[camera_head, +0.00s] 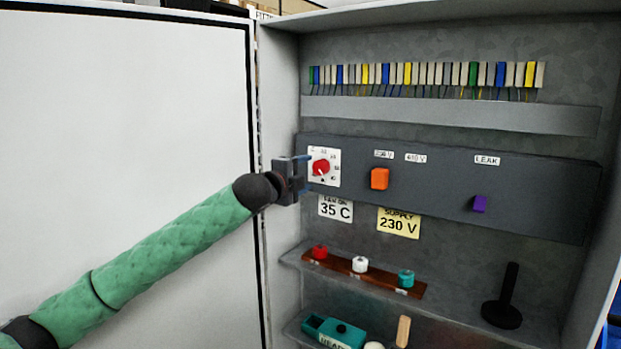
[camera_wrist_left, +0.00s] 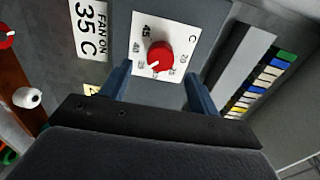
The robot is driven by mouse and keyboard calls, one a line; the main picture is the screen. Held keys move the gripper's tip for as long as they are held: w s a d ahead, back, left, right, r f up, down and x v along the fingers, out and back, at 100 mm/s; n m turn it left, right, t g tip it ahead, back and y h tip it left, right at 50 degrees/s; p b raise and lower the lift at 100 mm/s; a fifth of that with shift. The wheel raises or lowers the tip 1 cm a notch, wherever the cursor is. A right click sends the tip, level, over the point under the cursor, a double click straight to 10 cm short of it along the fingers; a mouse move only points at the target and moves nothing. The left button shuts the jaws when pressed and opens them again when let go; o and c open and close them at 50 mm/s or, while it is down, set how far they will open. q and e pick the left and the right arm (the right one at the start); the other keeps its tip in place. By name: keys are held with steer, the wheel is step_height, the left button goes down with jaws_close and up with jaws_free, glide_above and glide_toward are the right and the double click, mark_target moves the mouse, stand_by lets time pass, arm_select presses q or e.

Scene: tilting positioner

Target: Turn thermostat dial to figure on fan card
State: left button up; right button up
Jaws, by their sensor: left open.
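The thermostat dial (camera_head: 321,168) is a red knob on a white square plate with figures around it, at the left end of the dark panel. In the left wrist view the dial (camera_wrist_left: 159,57) shows with a small white pointer mark toward its lower left. The fan card (camera_head: 336,208) below it reads "FAN ON 35 C"; it also shows in the left wrist view (camera_wrist_left: 88,42). My left gripper (camera_head: 304,172) is in front of the plate. Its two blue fingers (camera_wrist_left: 158,85) are open, apart on either side below the knob, with nothing between them. My right gripper is not in view.
An orange switch (camera_head: 379,179) and a purple block (camera_head: 479,204) sit on the panel. A yellow supply card (camera_head: 398,223) reads 230 V. The shelf below holds a brown strip (camera_head: 338,268) with red, white and teal knobs, and a black post (camera_head: 506,295). The white cabinet door (camera_head: 125,130) stands left.

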arm_select(q)
steer(key=shift+b+v, duration=0.35)
steer(key=shift+v, duration=0.85)
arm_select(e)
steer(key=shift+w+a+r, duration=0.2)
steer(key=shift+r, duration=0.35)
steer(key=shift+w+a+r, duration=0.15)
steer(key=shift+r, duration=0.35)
arm_select(q)
steer(key=shift+f, duration=0.1)
